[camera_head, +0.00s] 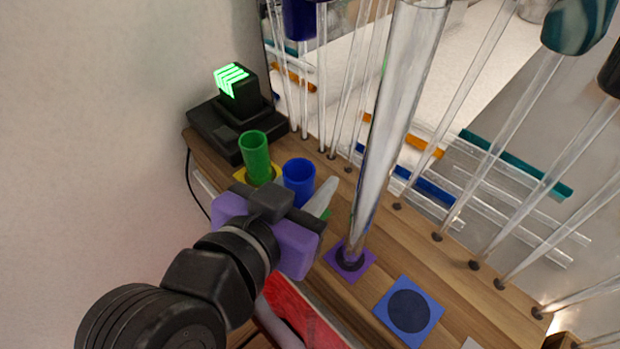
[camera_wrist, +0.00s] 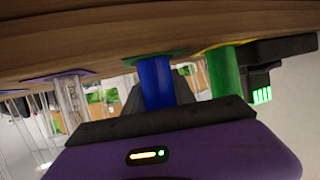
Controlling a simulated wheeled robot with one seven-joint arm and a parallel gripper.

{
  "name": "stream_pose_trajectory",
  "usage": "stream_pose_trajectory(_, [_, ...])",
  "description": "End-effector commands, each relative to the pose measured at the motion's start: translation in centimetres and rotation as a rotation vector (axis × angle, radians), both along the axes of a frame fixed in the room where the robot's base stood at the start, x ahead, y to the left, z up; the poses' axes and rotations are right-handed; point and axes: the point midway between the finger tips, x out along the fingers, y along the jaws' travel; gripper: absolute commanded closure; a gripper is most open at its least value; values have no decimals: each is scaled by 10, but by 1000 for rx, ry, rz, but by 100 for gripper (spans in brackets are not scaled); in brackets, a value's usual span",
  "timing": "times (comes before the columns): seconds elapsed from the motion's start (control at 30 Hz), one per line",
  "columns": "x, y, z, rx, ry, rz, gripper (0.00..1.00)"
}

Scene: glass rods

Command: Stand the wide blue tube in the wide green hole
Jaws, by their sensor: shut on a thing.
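The wide blue tube (camera_head: 298,178) stands upright between the fingers of my gripper (camera_head: 312,200), which is shut on it. In the wrist view, where the wooden top shows along the upper edge, the blue tube (camera_wrist: 156,84) runs between the grey fingers of my gripper (camera_wrist: 158,92). Its lower end meets the green square (camera_wrist: 176,53). The green square also shows as a sliver (camera_head: 326,214) beside the fingers. The green hole itself is hidden; I cannot tell how deep the tube sits in it.
A green tube (camera_head: 255,157) stands close by on a yellow square (camera_head: 241,173). A tall clear rod (camera_head: 385,110) stands on a purple square (camera_head: 362,264). A blue square (camera_head: 425,318) has an empty dark round spot. A black device (camera_head: 240,105) and several thin glass rods are behind.

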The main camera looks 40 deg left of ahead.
Motion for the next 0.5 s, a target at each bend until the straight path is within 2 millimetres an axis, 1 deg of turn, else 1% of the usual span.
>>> stream_pose_trajectory(0.1, [0, 0, -3, 0, 0, 0, 100])
stream_pose_trajectory(0.13, [0, 0, -2, 0, 0, 0, 62])
stream_pose_trajectory(0.17, [0, 0, -2, 0, 0, 0, 59])
stream_pose_trajectory(0.5, [-2, 0, -1, -1, 0, 0, 59])
